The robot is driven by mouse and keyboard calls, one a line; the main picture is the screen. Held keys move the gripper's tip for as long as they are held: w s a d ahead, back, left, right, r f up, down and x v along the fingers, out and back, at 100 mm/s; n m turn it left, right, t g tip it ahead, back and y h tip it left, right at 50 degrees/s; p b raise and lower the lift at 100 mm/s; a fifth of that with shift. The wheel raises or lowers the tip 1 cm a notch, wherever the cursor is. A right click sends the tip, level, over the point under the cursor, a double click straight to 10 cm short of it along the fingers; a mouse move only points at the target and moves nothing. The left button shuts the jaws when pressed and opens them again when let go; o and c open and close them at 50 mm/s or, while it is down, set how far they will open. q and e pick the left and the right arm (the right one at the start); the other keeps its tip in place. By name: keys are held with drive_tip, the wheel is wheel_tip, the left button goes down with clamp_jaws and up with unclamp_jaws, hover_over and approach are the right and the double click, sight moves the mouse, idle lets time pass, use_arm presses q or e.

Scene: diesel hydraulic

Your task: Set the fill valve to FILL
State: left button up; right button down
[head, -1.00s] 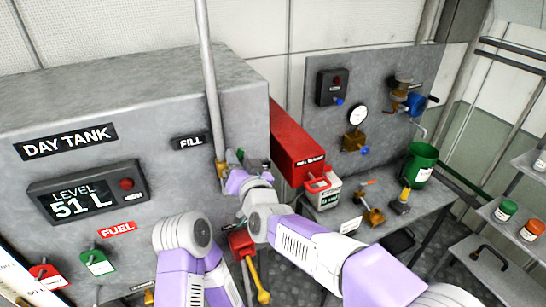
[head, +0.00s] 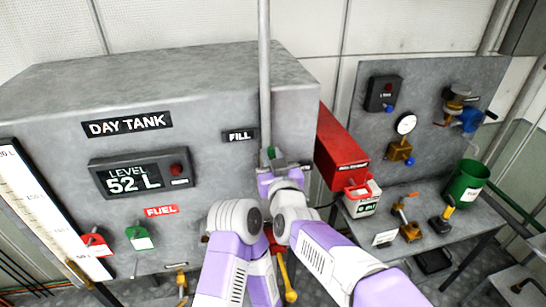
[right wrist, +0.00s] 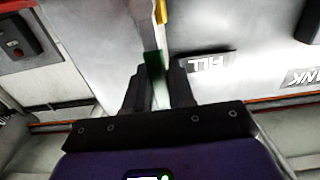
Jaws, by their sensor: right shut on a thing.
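The fill valve sits at the lower end of the grey vertical pipe (head: 264,80), on the day tank's front, right of the FILL label (head: 240,135). Its green handle (head: 271,153) shows just above my right gripper (head: 279,167). In the right wrist view the fingers (right wrist: 156,88) are shut on the green handle (right wrist: 153,64), with a brass-yellow part (right wrist: 161,12) beyond it. My gripper hides much of the valve, and I cannot read its setting. The level display (head: 135,181) reads 52 L. My left gripper is not in view.
The grey day tank (head: 60,100) fills the left. A red box (head: 340,148) and a red-and-white can (head: 362,198) stand to the right. A bench (head: 470,235) holds brass fittings and a green bucket (head: 467,182). A yellow-handled valve (head: 288,285) hangs below my right arm.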

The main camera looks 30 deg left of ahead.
drive_tip(key=shift+f, duration=0.1)
drive_tip(key=c, duration=1)
unclamp_jaws()
drive_tip(key=shift+c, duration=0.2)
drive_tip(key=b+v, duration=0.2)
drive_tip(key=v, duration=0.5)
drive_tip(key=shift+s+d, duration=0.15)
drive_tip(key=shift+s, duration=0.1)
